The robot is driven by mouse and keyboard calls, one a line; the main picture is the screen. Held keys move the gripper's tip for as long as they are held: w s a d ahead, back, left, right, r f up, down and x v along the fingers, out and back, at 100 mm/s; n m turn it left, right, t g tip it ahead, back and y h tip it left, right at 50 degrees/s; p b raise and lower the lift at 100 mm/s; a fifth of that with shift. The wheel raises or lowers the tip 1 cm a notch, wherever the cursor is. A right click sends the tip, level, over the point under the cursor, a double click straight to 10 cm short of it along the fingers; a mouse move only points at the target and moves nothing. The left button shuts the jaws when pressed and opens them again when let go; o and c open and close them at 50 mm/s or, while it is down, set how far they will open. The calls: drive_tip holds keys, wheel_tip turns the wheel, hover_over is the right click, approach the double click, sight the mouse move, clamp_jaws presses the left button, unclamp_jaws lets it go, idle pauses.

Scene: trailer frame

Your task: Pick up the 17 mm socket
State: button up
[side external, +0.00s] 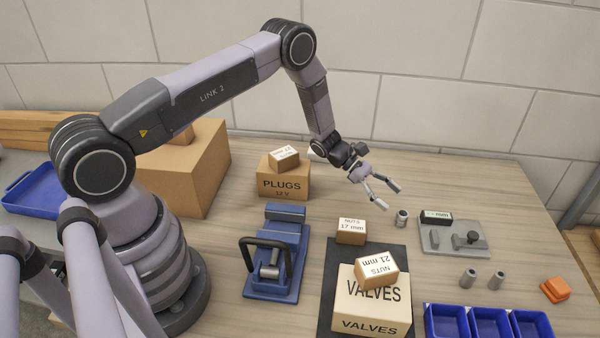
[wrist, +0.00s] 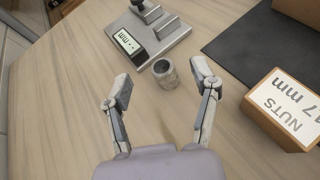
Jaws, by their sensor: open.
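A grey cylindrical socket (side external: 402,218) stands upright on the wooden table, left of the measuring gauge. In the wrist view the same socket (wrist: 165,75) shows its open top, between and just beyond the fingertips. Two more grey sockets, one (side external: 468,277) and another (side external: 496,281), stand nearer the blue bins. No size marking is legible on any socket. My gripper (side external: 387,195) is open and empty, above and slightly left of the first socket. In the wrist view my gripper (wrist: 161,82) has its fingers spread wide, touching nothing.
The gauge (side external: 462,240) has a display (wrist: 128,41) reading "-- mm". A "NUTS 17 mm" box (side external: 351,231) stands left of the first socket.

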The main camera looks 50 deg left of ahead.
sight(401, 218)
wheel_tip(401, 218, down, 4)
drive_tip(key=shift+r+n+t, duration=0.2)
drive_tip(key=shift+n+t, duration=0.2)
drive_tip(key=shift+n, duration=0.3)
drive_tip(key=x, duration=0.4)
drive_tip(key=shift+a, duration=0.1)
drive_tip(key=shift+w+d+f, duration=0.15)
drive_tip(key=shift+w+d, duration=0.05)
drive_tip(key=shift+d, duration=0.15)
clamp_jaws()
